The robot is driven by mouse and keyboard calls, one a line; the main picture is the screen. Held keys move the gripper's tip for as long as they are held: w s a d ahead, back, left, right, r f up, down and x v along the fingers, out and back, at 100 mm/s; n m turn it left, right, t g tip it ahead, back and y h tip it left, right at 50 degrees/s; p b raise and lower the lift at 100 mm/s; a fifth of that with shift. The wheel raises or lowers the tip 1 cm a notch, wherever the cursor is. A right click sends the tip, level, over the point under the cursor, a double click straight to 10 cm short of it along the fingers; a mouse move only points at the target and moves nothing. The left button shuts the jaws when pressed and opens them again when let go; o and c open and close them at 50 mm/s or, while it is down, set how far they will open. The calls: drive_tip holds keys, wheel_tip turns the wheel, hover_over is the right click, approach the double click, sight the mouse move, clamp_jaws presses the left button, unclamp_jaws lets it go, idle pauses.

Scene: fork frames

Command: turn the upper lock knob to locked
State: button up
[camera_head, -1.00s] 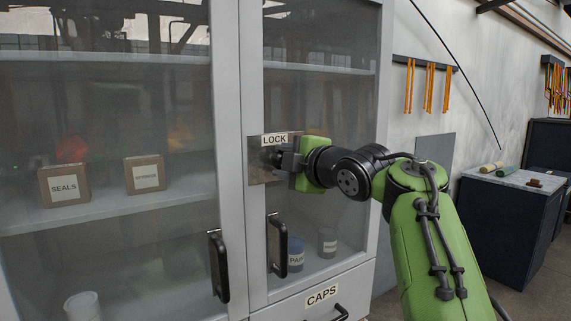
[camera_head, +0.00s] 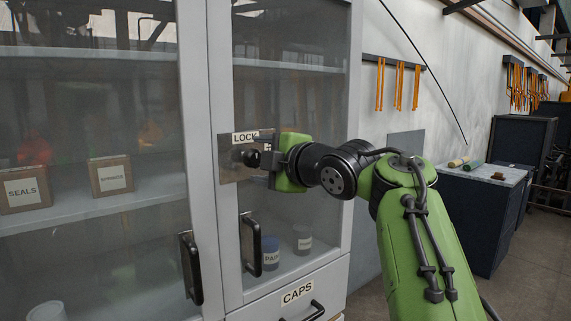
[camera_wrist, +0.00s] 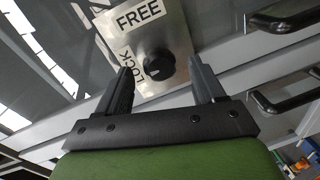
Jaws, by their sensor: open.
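The dark round lock knob (camera_head: 251,158) sits on a metal plate (camera_head: 228,168) on the right cabinet door. The plate has a LOCK label (camera_head: 245,138) above the knob and a label at its right, partly hidden by my gripper. In the wrist view the knob (camera_wrist: 159,67) shows a small white mark on its left part, the side of the LOCK word (camera_wrist: 131,67); the FREE word (camera_wrist: 139,15) is above. My gripper (camera_wrist: 161,77) is open, with one finger on either side of the knob in this view. In the head view my gripper (camera_head: 270,160) is just right of the knob, apparently apart from it.
Black door handles (camera_head: 191,268) and (camera_head: 250,243) stick out below the lock. A CAPS drawer (camera_head: 298,293) is beneath. Boxes and jars stand behind the glass. A workbench (camera_head: 480,215) stands at the right, with open floor before it.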

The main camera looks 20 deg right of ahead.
drive_tip(key=v, duration=1.3)
drive_tip(key=shift+p, duration=0.35)
drive_tip(key=shift+s, duration=0.1)
drive_tip(key=s+a+f+m+g+h+p, duration=0.2)
drive_tip(key=s+f+m+g+p, duration=0.3)
drive_tip(key=s+f+m, duration=0.4)
drive_tip(key=s+a+f+m+g+h+p, duration=0.3)
drive_tip(key=s+f+m+g+p, duration=0.2)
drive_tip(key=s+f+m, duration=0.5)
wheel_tip(320, 180, down, 4)
drive_tip(key=shift+s+r+p, duration=0.25)
drive_tip(key=shift+s+p, duration=0.15)
drive_tip(key=shift+s, duration=0.5)
